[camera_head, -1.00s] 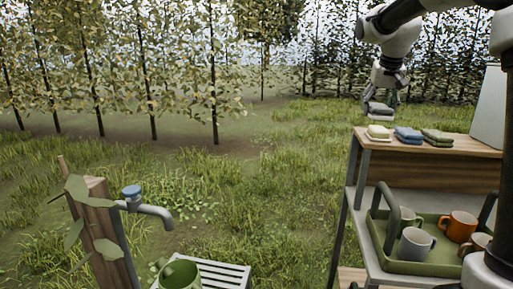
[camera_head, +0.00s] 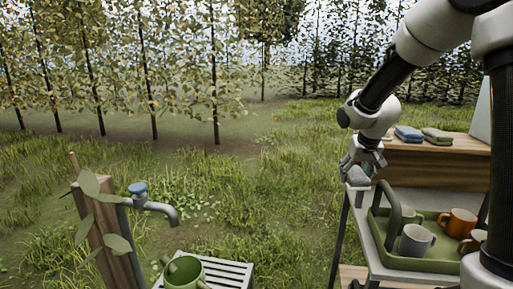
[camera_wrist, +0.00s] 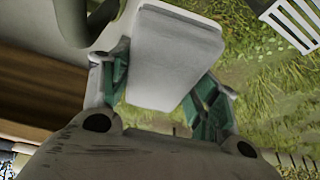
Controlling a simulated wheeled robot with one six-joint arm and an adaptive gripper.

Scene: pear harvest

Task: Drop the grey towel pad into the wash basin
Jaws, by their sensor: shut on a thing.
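The grey towel pad (camera_wrist: 172,55) is held between the two green-padded fingers of my gripper (camera_wrist: 165,88) in the wrist view, hanging clear of the grass beyond. In the head view my gripper (camera_head: 359,172) is at the left edge of the cart, beside the green tray, and the pad there is small and hard to make out. The green wash basin (camera_head: 184,277) stands at the bottom of the head view, below and left of my gripper and well apart from it.
A tap (camera_head: 160,208) on a wooden post stands up beside the basin. A slatted white stand (camera_head: 230,274) is under the basin. The green tray (camera_head: 420,262) holds mugs. Open grass lies between cart and tap.

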